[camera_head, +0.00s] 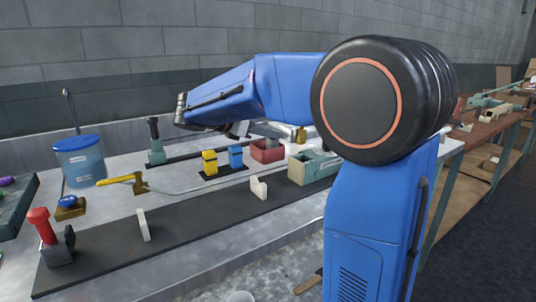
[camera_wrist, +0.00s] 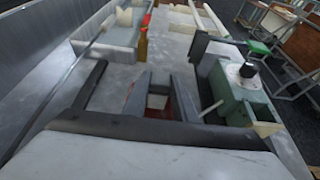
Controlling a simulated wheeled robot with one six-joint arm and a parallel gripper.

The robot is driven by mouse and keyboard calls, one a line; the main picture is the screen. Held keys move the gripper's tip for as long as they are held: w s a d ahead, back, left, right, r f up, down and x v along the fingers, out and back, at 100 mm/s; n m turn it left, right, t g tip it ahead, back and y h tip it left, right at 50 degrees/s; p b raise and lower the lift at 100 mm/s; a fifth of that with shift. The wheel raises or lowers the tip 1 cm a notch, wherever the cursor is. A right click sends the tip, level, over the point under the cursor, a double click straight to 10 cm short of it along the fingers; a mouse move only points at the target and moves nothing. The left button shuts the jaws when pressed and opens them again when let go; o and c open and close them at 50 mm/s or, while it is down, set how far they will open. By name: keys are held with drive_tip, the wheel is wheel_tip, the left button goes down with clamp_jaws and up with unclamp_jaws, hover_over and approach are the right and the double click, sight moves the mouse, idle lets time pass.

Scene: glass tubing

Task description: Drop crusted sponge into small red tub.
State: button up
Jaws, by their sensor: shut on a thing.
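In the wrist view my gripper (camera_wrist: 159,102) points down, with a dark finger on each side of a small pale block, seemingly the crusted sponge (camera_wrist: 157,101). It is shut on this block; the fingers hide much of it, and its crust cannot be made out. Red walls of the small red tub (camera_wrist: 169,115) show just behind and below the block. I cannot tell whether the block is above the rim or inside.
A green machine block (camera_head: 312,167) stands right of the tub; it also shows in the wrist view (camera_wrist: 232,97). Yellow and blue blocks (camera_head: 222,160) stand left of the tub. A blue bucket (camera_head: 80,163) and yellow-handled tool (camera_head: 123,180) are farther left. A wall backs the bench.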

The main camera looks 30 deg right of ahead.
drive_tip(key=o, duration=1.1)
drive_tip(key=shift+a, duration=0.1)
drive_tip(key=v, duration=1.7)
drive_tip(key=shift+s+a, duration=0.15)
